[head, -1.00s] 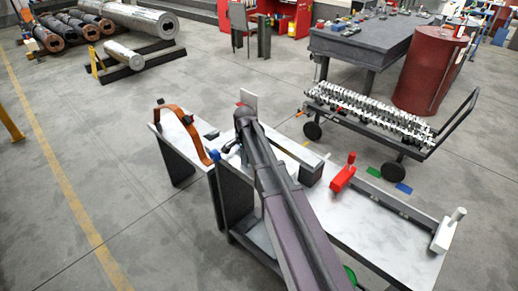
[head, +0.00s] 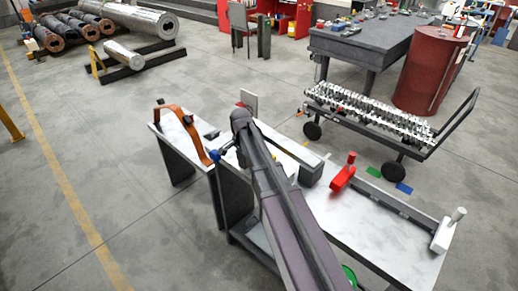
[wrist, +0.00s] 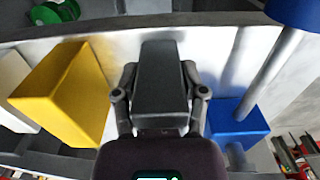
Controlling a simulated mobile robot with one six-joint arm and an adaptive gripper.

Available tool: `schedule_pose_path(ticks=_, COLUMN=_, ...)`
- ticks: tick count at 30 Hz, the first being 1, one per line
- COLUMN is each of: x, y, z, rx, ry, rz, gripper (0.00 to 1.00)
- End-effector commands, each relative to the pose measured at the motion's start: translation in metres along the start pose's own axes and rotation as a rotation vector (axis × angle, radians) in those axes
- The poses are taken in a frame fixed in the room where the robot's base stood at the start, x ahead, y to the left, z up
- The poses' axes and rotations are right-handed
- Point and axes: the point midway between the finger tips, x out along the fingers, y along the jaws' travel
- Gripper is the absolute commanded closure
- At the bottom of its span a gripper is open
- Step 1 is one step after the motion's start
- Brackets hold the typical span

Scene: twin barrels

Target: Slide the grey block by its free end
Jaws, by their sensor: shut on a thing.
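In the wrist view the grey block (wrist: 161,58) stands in the middle, dark and tapering away from me. My gripper (wrist: 160,80) has one finger on each side of it and is shut on its near part. A yellow block (wrist: 68,88) stands to the left and a blue block (wrist: 237,120) with a rod and round blue knob (wrist: 293,12) to the right, both apart from the grey block. In the head view my arm hides the grey block and most of my gripper; the blue knob (head: 214,156) shows just left of the arm.
A white block (wrist: 14,92) lies beyond the yellow one. In the head view a red block with a handle (head: 343,173) and a white block with a handle (head: 448,231) stand along the pale bench (head: 385,238). An orange arch (head: 192,128) rises at the left. A cart (head: 370,115) stands behind.

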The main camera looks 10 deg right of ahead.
Motion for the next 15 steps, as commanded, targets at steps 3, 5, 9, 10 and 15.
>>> schedule_pose_path(ticks=3, x=0.0009, y=0.0004, z=0.0046, rx=-0.002, ry=-0.004, rz=0.0, gripper=0.91)
schedule_pose_path(ticks=5, x=0.0009, y=0.0003, z=0.0054, rx=-0.002, ry=-0.004, rz=0.0, gripper=0.91)
schedule_pose_path(ticks=9, x=0.001, y=0.0004, z=0.0073, rx=-0.003, ry=-0.004, rz=0.0, gripper=0.91)
schedule_pose_path(ticks=10, x=0.001, y=0.0004, z=0.0075, rx=-0.003, ry=-0.004, rz=0.0, gripper=0.91)
schedule_pose_path(ticks=15, x=0.001, y=0.0003, z=0.0079, rx=-0.002, ry=-0.004, rz=0.0, gripper=0.91)
